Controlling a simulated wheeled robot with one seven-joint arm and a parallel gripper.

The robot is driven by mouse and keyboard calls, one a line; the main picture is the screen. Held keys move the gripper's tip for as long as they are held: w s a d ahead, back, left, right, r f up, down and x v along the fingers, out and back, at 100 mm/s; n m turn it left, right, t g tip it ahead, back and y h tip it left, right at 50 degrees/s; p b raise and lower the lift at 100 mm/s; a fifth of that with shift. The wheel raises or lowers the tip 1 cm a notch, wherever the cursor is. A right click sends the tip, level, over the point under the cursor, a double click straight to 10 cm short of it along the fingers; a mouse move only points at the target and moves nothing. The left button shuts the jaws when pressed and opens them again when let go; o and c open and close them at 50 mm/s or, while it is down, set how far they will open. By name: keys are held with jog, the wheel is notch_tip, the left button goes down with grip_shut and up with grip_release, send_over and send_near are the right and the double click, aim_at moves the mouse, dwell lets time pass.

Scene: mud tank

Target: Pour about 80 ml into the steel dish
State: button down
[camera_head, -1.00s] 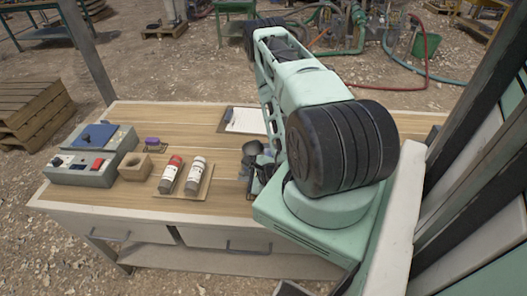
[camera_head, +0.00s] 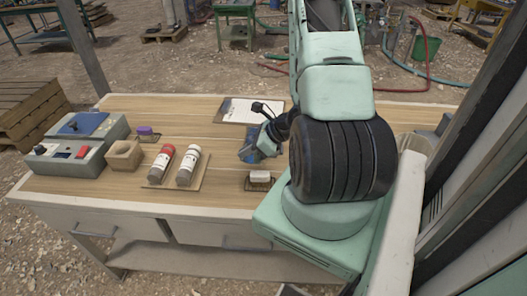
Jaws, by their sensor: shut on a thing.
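My gripper (camera_head: 258,149) is low over the middle of the table, left of my arm's dark wheel-like joint. It is small and partly covered by my own wrist. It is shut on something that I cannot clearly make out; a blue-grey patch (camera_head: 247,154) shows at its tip. I cannot tell whether this patch is the held thing or something behind it. I cannot pick out the steel dish; my arm hides part of the table's right side.
On the wooden table (camera_head: 220,199) are a grey control box (camera_head: 75,157), a wooden block with a hole (camera_head: 125,155), a purple-topped item (camera_head: 145,132), red-capped (camera_head: 162,162) and white-capped (camera_head: 188,167) bottles on a board, a clipboard (camera_head: 240,111) and a white block on a wire stand (camera_head: 260,175).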

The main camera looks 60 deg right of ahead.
aim_at(252, 132)
jog(key=shift+w+d, duration=0.15)
jog(key=shift+d, duration=0.35)
jog(key=r+y+p, duration=0.1)
jog(key=p, duration=0.3)
jog(key=shift+r+m, duration=0.3)
jog(key=shift+r, duration=0.1)
jog(key=y+p, duration=0.1)
jog(key=p, duration=0.3)
jog(key=shift+d+r+m+g+p, duration=0.3)
jog(key=shift+d+r, duration=0.05)
jog(key=shift+w+d+f+y, duration=0.15)
jog(key=shift+f+y, duration=0.15)
jog(key=shift+f, duration=0.1)
jog(key=shift+d+f+m+y+p, duration=0.1)
jog(key=shift+d+m+y+p, duration=0.1)
jog(key=shift+m+y+p, duration=0.35)
jog(key=shift+w+d+p, duration=0.1)
jog(key=shift+p, duration=0.25)
jog(key=shift+w+d+m+y+p, duration=0.2)
jog(key=shift+d+m+y+p, duration=0.35)
jog(key=shift+d+y, duration=0.25)
jog(key=shift+w+d+r+y, duration=0.25)
jog(key=shift+d+r+y, duration=0.2)
jog(key=shift+d, duration=0.25)
